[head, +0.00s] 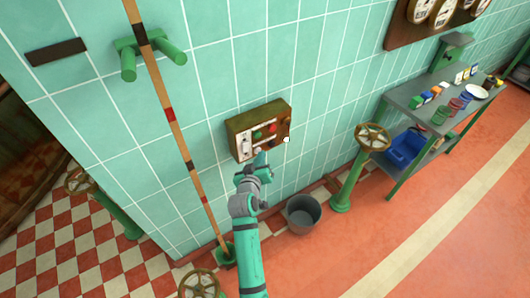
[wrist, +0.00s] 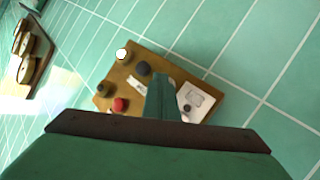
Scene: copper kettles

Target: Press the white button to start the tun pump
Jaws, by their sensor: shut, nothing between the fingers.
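A brown control box (head: 243,122) is fixed to the tiled wall, and its face also shows in the wrist view (wrist: 152,58). The white button (head: 286,140) is at the box's lower right in the head view. In the wrist view the white button (wrist: 122,53) is near the upper left corner, beside a dark button (wrist: 144,68). A red button (wrist: 120,104) is lower down. My gripper (head: 263,161) is shut and empty in front of the box's lower edge. In the wrist view my gripper (wrist: 163,95) hides part of the face, and lies apart from the white button.
A grey bucket (head: 303,214) stands on the floor below the box. A green valve post with a handwheel (head: 373,137) stands to the right, before a metal shelf table (head: 408,104). A long striped pole (head: 172,125) leans against the wall at left.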

